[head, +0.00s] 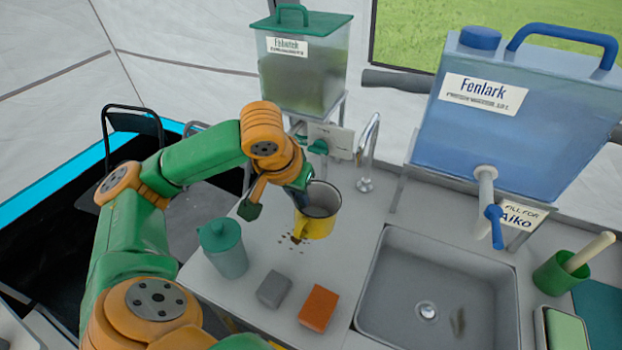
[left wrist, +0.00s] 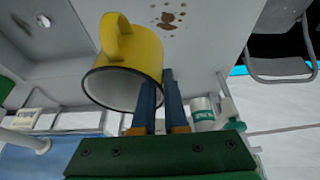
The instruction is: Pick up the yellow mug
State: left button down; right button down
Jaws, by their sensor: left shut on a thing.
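The yellow mug (head: 318,226) is at the back of the counter, left of the tap, its open top facing up with a dark rim. My left gripper (head: 303,203) is shut on the mug's left wall. In the left wrist view, the mug (left wrist: 139,58) shows its handle and open mouth, and the blue fingers (left wrist: 160,100) pinch its wall, one appearing inside the rim and one outside. Whether the mug's base touches the counter is hard to tell. My right gripper is not in view.
Brown spots (head: 284,243) mark the counter near the mug. A green-lidded canister (head: 223,252), a grey block (head: 274,289) and an orange block (head: 318,308) stand in front. The sink (head: 395,300) is to the right. A tap (head: 366,155) and a green-lidded dispenser (head: 300,75) stand behind.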

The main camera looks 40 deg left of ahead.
pick_arm(q)
jog(key=shift+s+r, duration=0.4)
jog(key=shift+s, duration=0.4)
dwell(1.5)
